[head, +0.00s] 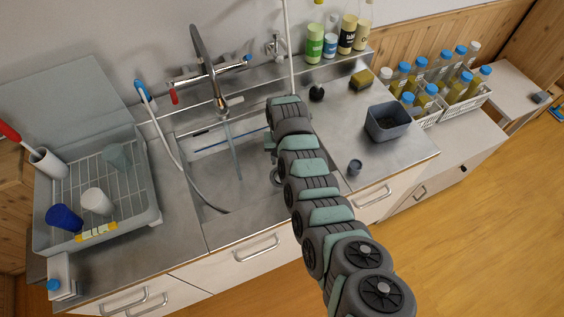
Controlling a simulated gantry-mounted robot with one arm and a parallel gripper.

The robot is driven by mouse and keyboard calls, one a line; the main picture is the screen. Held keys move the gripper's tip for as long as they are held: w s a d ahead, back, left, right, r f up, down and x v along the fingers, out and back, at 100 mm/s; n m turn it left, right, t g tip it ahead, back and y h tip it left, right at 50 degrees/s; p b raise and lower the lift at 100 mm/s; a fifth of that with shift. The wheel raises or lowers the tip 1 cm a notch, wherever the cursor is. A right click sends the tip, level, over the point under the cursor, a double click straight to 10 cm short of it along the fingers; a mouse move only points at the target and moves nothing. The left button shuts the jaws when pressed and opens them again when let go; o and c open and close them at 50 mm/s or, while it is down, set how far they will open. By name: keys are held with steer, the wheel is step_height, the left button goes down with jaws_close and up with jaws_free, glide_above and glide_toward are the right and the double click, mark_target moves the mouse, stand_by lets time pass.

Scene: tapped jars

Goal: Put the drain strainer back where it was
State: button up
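My arm reaches from the bottom right up over the right part of the metal sink (215,185). Its far end bends down behind its own links, so my gripper's fingers are hidden and I cannot see whether they hold anything. A round metallic thing (276,177) shows partly beside my arm, low in the sink; I cannot tell whether it is the drain or the strainer. A small dark grey cup-shaped piece (355,167) stands on the counter right of the sink; I cannot tell whether it is the strainer.
The faucet (207,65) runs water into the sink, with a grey hose beside it. A dish rack (105,190) with cups stands left. A dark square tub (388,122), a sponge (361,78) and a black-topped stopper-like object (317,92) are right. Bottles line the back ledge; jars fill white baskets.

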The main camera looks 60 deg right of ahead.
steer(key=shift+r, duration=2.05)
